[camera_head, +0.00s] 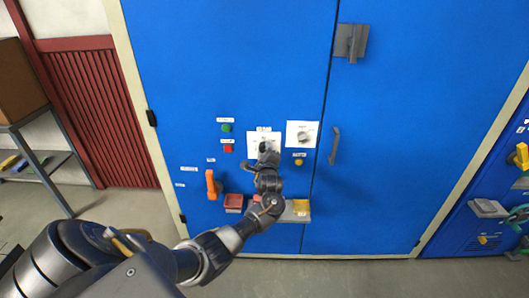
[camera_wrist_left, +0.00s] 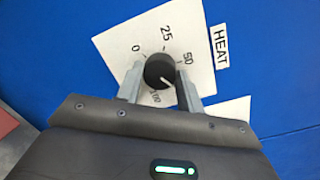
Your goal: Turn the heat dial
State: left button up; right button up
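The heat dial is a round black knob with a white pointer line on a white plate (camera_wrist_left: 118,28) marked 0, 25, 50 and 100. In the left wrist view, the dial (camera_wrist_left: 158,68) sits between the two fingers of my left gripper (camera_wrist_left: 160,82), which appear to close on its sides. Its pointer aims to the lower right, between 50 and 100. The HEAT label (camera_wrist_left: 219,46) stands beside the plate. In the head view, my left gripper (camera_head: 267,157) is at the cabinet panel and partly covers the dial. My right gripper is not in view.
On the blue cabinet (camera_head: 230,60) are another white-plated dial (camera_head: 303,135), a green button (camera_head: 226,128), a red button (camera_head: 228,149), an orange handle (camera_head: 211,185) and a door handle (camera_head: 335,146). Small trays (camera_head: 234,203) sit below. A shelf stands at left.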

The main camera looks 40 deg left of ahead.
pick_arm(q)
jog(key=c, duration=0.4)
